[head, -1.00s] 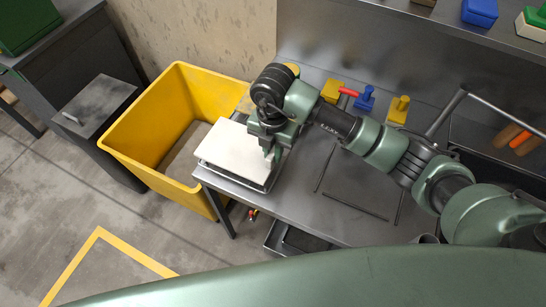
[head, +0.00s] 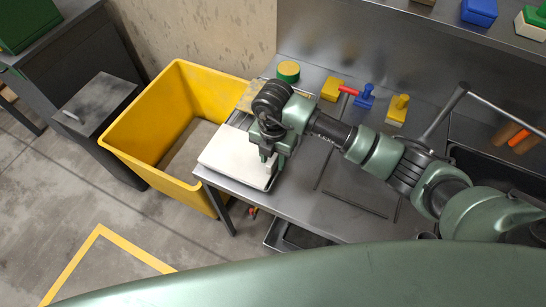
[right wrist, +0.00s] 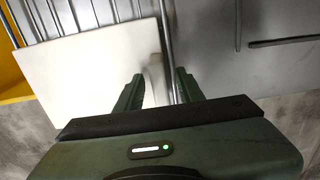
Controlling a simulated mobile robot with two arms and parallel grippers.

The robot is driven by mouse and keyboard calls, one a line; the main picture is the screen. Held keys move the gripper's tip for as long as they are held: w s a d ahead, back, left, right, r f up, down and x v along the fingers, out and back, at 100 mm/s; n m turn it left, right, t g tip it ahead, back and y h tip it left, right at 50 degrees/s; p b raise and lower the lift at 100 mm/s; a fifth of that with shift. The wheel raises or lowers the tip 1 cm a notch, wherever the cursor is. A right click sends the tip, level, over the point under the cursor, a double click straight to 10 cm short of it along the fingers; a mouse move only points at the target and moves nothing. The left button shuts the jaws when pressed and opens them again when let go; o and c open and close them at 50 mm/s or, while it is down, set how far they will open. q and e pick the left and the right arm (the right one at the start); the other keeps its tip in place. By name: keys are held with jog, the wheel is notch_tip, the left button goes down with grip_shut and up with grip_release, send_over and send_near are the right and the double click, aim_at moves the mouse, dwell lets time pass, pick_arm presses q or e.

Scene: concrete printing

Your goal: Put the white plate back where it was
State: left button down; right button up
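The white plate (head: 228,151) lies flat on a metal barred rack (right wrist: 92,14) at the left end of the steel table, near the yellow bin. It also shows in the right wrist view (right wrist: 90,72). My right gripper (head: 268,160) is over the plate's right edge. In the right wrist view its two fingers (right wrist: 158,88) stand apart, one over the plate and one just past its edge, with nothing seen clamped between them. Whether a finger touches the plate I cannot tell. My left gripper is not in view.
A yellow bin (head: 120,138) stands left of the table. The table middle (head: 330,185) is mostly clear.

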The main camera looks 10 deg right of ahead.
jog(key=shift+r, duration=0.1)
jog(key=shift+r, duration=0.2)
notch_tip(320, 180, up, 12)
jog(key=b, duration=0.2)
jog(key=shift+f+b, duration=0.15)
jog(key=shift+b, duration=0.25)
